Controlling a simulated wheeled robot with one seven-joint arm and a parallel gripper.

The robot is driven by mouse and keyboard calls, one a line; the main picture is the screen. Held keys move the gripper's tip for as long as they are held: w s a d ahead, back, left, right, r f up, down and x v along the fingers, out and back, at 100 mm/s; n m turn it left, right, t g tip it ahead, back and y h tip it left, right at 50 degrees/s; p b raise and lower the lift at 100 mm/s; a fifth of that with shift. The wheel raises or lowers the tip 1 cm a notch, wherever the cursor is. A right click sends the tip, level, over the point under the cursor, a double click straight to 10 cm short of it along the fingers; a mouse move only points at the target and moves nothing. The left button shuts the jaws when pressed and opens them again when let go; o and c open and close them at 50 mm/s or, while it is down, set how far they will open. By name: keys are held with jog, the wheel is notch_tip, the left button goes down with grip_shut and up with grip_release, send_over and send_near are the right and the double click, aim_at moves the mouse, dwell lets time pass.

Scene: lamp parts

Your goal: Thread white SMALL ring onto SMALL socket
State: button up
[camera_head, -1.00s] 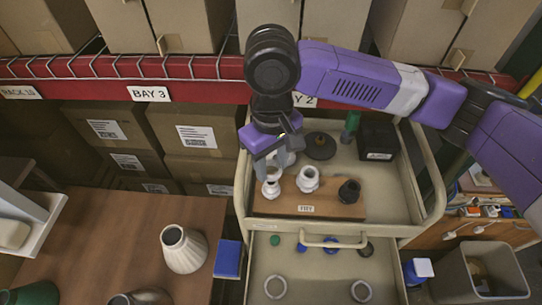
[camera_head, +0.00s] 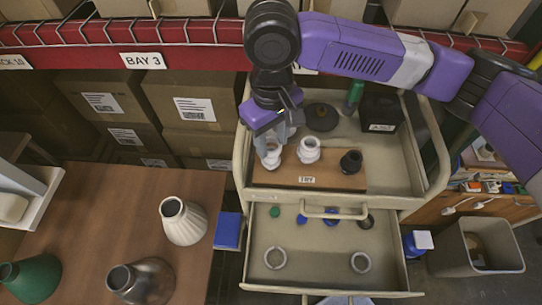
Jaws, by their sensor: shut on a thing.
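A white small socket (camera_head: 271,158) stands upright at the left end of the wooden board on top of the cart. My gripper (camera_head: 274,141) points down over it, with its light fingertips at the socket's upper part. It is shut on the white small ring, which blends with the white socket and the fingertips. I cannot tell whether the ring is around the socket or just above it. A larger white socket (camera_head: 308,151) and a black socket (camera_head: 350,162) stand further right on the same board.
The open drawer (camera_head: 320,282) below holds two pale rings (camera_head: 275,258) (camera_head: 361,262) and several small coloured pieces. Behind the board are a dark round base (camera_head: 320,117) and a black box (camera_head: 381,112). Lampshades (camera_head: 183,221) stand on the table at left.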

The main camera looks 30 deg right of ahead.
jog(key=shift+f, duration=0.15)
jog(key=shift+f+b, duration=0.7)
jog(key=shift+f, duration=0.5)
jog(key=shift+f, duration=0.6)
dwell(0.8)
jog(key=o, duration=0.7)
grip_shut()
jog(key=shift+f, duration=0.25)
jog(key=shift+s+p, duration=0.1)
jog(key=shift+p, duration=0.2)
